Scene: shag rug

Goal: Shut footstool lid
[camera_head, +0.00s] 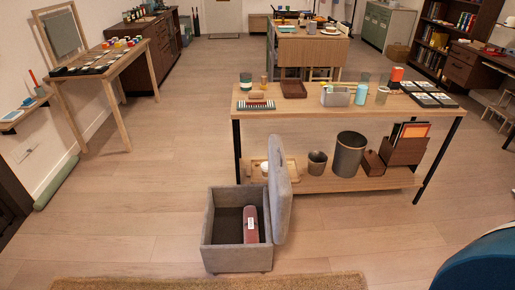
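The grey footstool (222,258) stands on the wooden floor at the lower middle of the head view. Its padded lid (280,195) is open and stands roughly upright along the box's right side. Inside the box lies a dark red item (250,225) with a white label, against the right part of the dark interior. Neither of my grippers shows in this view.
A wooden table with a lower shelf (330,184) stands just behind and right of the footstool, bearing many small items. A shag rug edge (200,283) lies in front. A dark blue rounded object (485,265) fills the lower right corner. Floor left of the footstool is clear.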

